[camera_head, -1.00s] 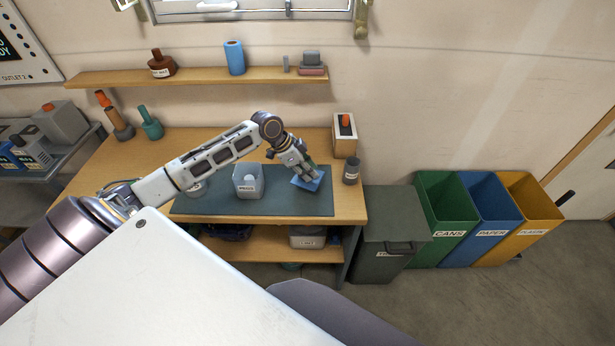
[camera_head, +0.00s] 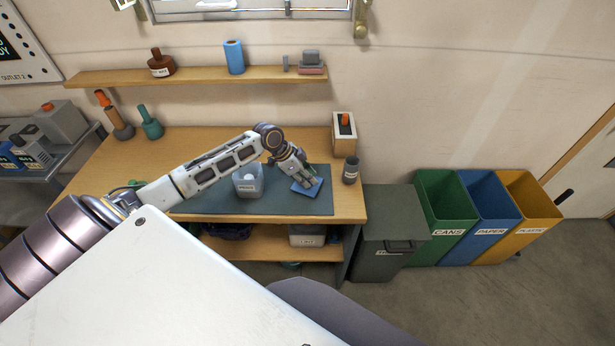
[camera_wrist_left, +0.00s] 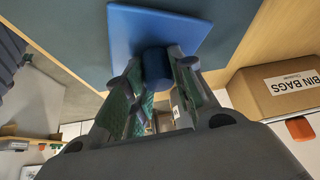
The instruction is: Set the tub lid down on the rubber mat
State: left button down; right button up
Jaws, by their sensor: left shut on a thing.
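The blue tub lid (camera_head: 308,188) is at the right part of the dark green rubber mat (camera_head: 215,205) on the bench. My left gripper (camera_head: 301,181) is shut on the lid's round knob. In the left wrist view the square lid (camera_wrist_left: 165,28) lies flat beyond the fingers, with the knob between the fingertips (camera_wrist_left: 156,75). The lid looks on or very close to the mat; I cannot tell whether they touch. The open grey tub (camera_head: 248,182) stands on the mat to the left of the lid. My right gripper is not in view.
A dark cup (camera_head: 350,170) stands right of the mat, and a bin bags box (camera_head: 344,135) stands behind it. Two bottles (camera_head: 150,122) (camera_head: 122,130) stand at the back left of the bench. A shelf (camera_head: 200,76) runs above. Bins (camera_head: 445,215) line the wall at right.

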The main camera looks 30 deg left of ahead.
pick_arm(q)
jog(key=shift+f, duration=0.1)
jog(key=c, duration=1.2)
grip_release()
jog(key=shift+b+v, duration=0.35)
jog(key=shift+v, duration=5.8)
jog(key=shift+w, duration=0.1)
